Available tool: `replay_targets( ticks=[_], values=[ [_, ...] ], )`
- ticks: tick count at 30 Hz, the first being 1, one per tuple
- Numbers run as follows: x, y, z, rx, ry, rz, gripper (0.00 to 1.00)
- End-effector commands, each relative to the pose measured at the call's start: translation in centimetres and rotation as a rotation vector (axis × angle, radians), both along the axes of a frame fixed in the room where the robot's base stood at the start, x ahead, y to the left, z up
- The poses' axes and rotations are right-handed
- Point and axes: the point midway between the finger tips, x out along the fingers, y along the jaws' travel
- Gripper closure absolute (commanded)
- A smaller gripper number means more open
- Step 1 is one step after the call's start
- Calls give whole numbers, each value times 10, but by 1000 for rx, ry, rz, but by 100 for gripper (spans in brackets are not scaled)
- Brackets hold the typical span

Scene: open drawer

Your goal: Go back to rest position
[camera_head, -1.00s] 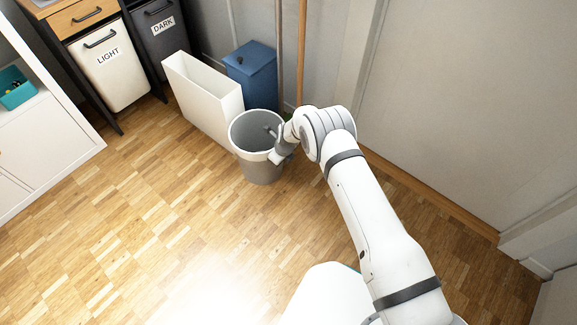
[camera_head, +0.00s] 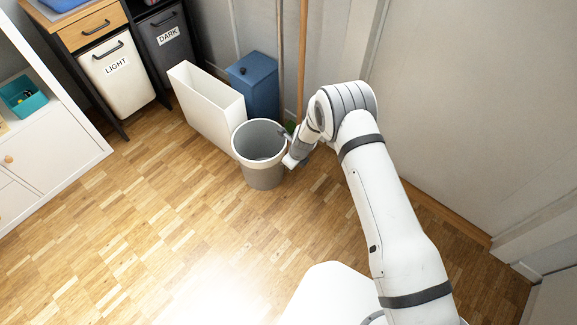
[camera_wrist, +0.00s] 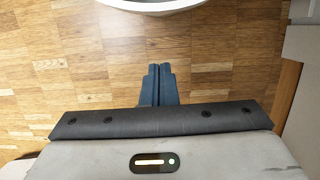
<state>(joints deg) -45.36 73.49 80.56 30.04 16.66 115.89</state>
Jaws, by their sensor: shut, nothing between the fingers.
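My gripper (camera_wrist: 159,85) is shut and empty in the wrist view, its two dark fingers side by side above the wood floor. In the head view my gripper (camera_head: 284,133) is at the right rim of a grey bin (camera_head: 264,178), partly hidden by my own wrist. I cannot tell there whether it touches the rim. The bin's rim (camera_wrist: 150,5) shows at the top of the wrist view, beyond the fingertips. My arm is bent and reaches forward from the lower right.
A white narrow box (camera_head: 208,110) and a blue lidded bin (camera_head: 254,85) stand behind the grey bin. A broom handle (camera_head: 302,60) leans near the wall (camera_head: 470,110) at right. Laundry bins (camera_head: 118,80) and a white shelf (camera_head: 60,140) are left. The floor (camera_head: 150,230) in front is clear.

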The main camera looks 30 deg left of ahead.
Motion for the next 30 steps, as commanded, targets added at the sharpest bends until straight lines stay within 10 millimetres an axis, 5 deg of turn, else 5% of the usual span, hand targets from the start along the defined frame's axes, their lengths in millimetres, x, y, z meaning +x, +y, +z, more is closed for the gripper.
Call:
replay_targets(
  ticks=[11, 14, 17, 20, 30],
  values=[
    [0, -2, 10, 1, -2, 2, 100],
    [6, -6, 29, 3, -9, 23, 100],
    [21, -16, 75, 6, -33, 83, 100],
    [40, -38, 143, 7, -70, 180, 100],
    [68, -150, 374, -35, -210, 574, 100]
  ],
)
